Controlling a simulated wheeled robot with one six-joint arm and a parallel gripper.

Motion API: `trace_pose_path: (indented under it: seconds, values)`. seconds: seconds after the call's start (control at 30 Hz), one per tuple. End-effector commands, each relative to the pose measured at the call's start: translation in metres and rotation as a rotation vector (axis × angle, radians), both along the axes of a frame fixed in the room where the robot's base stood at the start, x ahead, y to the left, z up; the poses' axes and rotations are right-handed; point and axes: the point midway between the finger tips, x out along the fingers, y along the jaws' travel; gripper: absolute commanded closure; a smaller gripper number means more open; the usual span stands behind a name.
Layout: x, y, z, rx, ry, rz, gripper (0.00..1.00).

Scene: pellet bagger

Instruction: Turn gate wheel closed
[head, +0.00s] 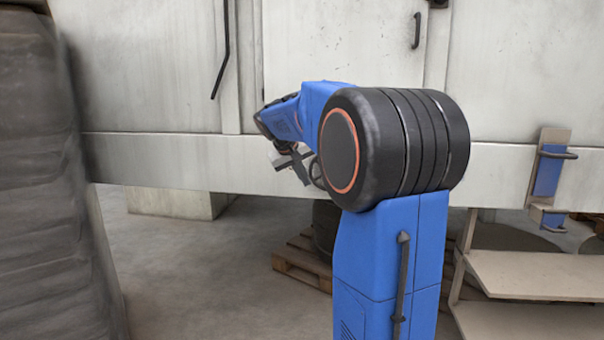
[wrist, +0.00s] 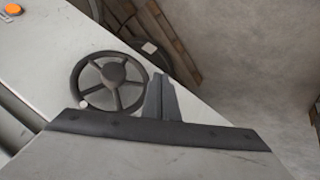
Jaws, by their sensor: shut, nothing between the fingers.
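The gate wheel (wrist: 113,70) is a dark spoked handwheel with a round hub on a pale grey panel, left of centre in the wrist view. A small pale knob (wrist: 84,104) sits on its lower left rim. My gripper (wrist: 160,82) is shut and empty, its grey fingers just right of the wheel's rim in the picture. I cannot tell whether they touch the wheel. In the head view my gripper (head: 291,160) is in front of the pale beam, and a dark curved rim, likely the wheel (head: 316,174), shows partly behind my arm.
A pale machine frame (head: 160,160) spans the view, with a wooden pallet (head: 300,265) on the floor below. An orange button (wrist: 13,9) is at the upper left of the wrist view. A blue part on a bracket (head: 548,172) and pale shelves (head: 535,275) stand at right.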

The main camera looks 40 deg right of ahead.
Motion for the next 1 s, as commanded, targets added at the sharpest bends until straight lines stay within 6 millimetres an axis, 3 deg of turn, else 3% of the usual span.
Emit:
trace_pose_path:
  seconds: [0.27, 0.6, 1.0]
  values:
    - [0.008, -0.029, -0.041, 0.002, 0.002, -0.001, 1.0]
    - [-0.006, -0.061, -0.038, 0.0, 0.001, -0.002, 1.0]
    - [-0.007, -0.064, -0.037, 0.0, 0.001, -0.001, 1.0]
